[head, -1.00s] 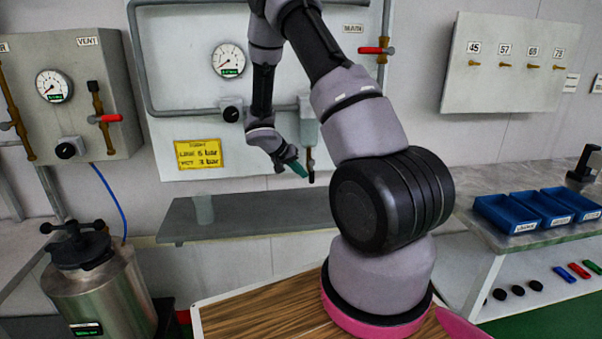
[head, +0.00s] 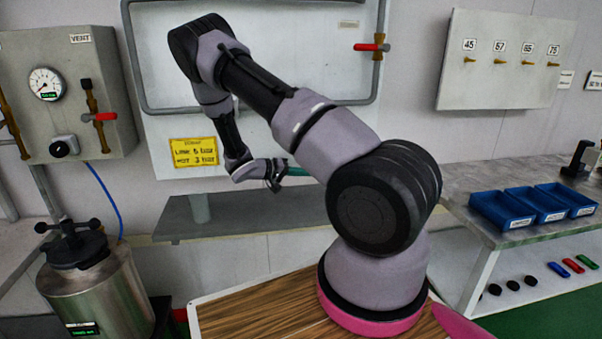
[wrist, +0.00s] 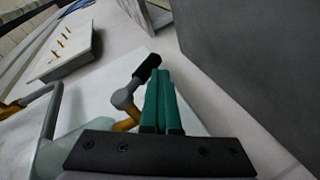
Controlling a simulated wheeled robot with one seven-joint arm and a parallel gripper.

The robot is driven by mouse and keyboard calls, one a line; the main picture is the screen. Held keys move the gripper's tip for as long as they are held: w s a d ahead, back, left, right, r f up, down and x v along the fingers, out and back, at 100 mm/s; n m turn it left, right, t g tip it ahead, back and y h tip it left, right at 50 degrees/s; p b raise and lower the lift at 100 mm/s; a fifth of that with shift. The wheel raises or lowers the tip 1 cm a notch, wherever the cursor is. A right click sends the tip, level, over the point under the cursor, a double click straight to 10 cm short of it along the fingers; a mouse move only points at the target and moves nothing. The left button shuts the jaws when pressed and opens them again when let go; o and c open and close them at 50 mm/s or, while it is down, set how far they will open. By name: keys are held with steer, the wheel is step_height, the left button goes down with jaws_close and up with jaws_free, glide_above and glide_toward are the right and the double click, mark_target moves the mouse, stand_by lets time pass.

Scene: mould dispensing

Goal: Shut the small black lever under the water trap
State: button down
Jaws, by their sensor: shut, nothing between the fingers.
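The small black lever (wrist: 146,68) shows in the wrist view, on a grey arm beside a brass fitting (wrist: 127,121). It points up and to the right. My gripper (wrist: 164,76) has green fingers pressed together with nothing between them. Its fingertips are just right of the black lever; I cannot tell if they touch. In the head view my gripper (head: 297,171) is in front of the lower wall panel, partly behind my own arm. The water trap and the lever are hidden behind my arm in the head view.
A grey shelf (head: 250,222) runs below the wall panel. A red-handled valve (head: 371,47) is at the panel's upper right. A large grey surface (wrist: 245,60) fills the wrist view's right side. Blue bins (head: 502,211) stand on the right bench.

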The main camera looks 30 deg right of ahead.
steer(key=d+h, duration=0.1)
steer(key=h, duration=0.1)
steer(key=n+h, duration=0.1)
steer(key=h, duration=0.1)
steer(key=d+h, duration=0.1)
steer(key=h, duration=0.1)
steer(key=shift+s+d+n, duration=0.3)
steer(key=shift+s+n, duration=0.05)
steer(key=shift+n, duration=0.05)
steer(key=h, duration=0.2)
steer(key=d+n, duration=0.1)
steer(key=shift+s+r+t+h, duration=0.15)
steer(key=shift+r+t+h, duration=0.15)
steer(key=shift+h, duration=0.1)
steer(key=shift+d+r, duration=0.15)
steer(key=shift+s+d, duration=0.1)
steer(key=a, duration=1.3)
steer(key=shift+s+f, duration=0.25)
steer(key=shift+a, duration=0.15)
